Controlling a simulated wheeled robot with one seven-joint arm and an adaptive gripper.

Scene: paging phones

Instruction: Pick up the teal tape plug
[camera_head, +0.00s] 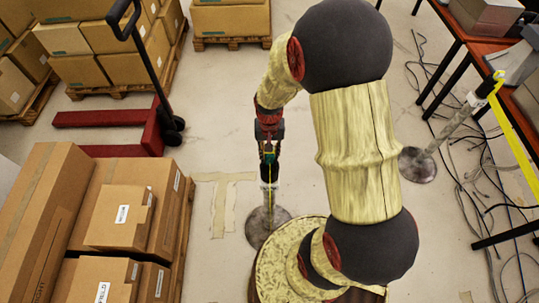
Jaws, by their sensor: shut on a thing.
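My gripper (269,148) is small in the head view, at the middle of the picture, pointing down. It is shut on the teal tape plug (269,158), of which only a small teal patch shows between the dark fingers. A grey stanchion post stands right below, on a round base (267,226). A thin yellow strip (270,192) runs down along the post. I cannot tell whether the plug touches the post. A second post (459,121) with a dark head stands at the right, with yellow tape (511,138) running from it toward the lower right.
Stacked cardboard boxes (124,215) stand at the lower left. A red pallet jack (115,128) and more boxed pallets are at the upper left. A red-brown table (481,45) is at the right, with loose cables (478,172) on the floor.

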